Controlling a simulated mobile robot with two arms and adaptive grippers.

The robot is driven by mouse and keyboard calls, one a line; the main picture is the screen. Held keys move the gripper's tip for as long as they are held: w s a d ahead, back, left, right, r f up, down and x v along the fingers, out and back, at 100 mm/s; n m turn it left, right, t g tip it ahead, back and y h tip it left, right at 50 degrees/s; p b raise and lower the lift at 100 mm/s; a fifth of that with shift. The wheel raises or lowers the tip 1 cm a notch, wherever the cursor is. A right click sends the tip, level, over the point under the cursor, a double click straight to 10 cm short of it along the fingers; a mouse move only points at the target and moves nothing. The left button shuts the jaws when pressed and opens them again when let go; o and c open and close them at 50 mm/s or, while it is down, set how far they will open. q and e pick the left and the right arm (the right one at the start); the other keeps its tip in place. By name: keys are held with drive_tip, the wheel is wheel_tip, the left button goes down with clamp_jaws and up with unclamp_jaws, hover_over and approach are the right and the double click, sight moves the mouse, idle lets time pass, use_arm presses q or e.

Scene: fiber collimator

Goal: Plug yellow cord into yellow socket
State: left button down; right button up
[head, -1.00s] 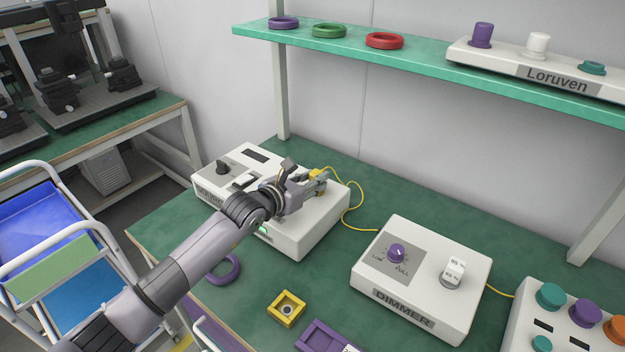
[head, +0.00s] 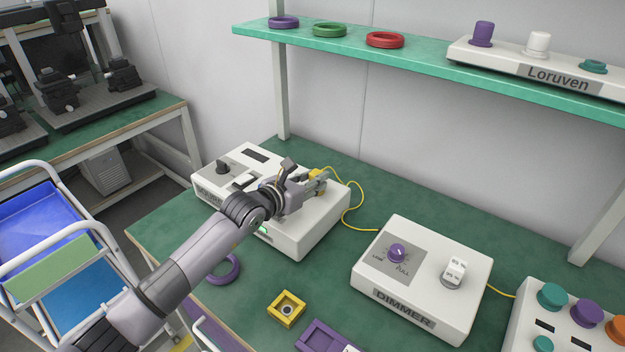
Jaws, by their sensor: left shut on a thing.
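My left gripper (head: 316,184) is shut on the yellow plug (head: 317,174) of the yellow cord (head: 351,213), over the right part of the top of a white instrument box (head: 321,224). The cord loops from the plug down behind the dimmer box and shows again at that box's right side. My gripper and arm cover part of the white box's top, and I cannot tell whether the plug is inside a socket. A yellow square piece with a round hole (head: 271,308) lies on the green table. My right gripper is not in view.
The dimmer box (head: 416,315) with a purple knob stands right of the white box. A box with several coloured knobs (head: 516,328) is at the far right. A purple ring (head: 236,270) and purple tray (head: 309,340) lie near the front. A green shelf (head: 422,70) runs above the back.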

use_arm(q)
drive_tip(key=shift+f+b, duration=0.6)
idle(0.8)
drive_tip(key=c, duration=1.2)
unclamp_jaws()
drive_tip(key=shift+c, duration=0.2)
drive_tip(key=v, duration=1.2)
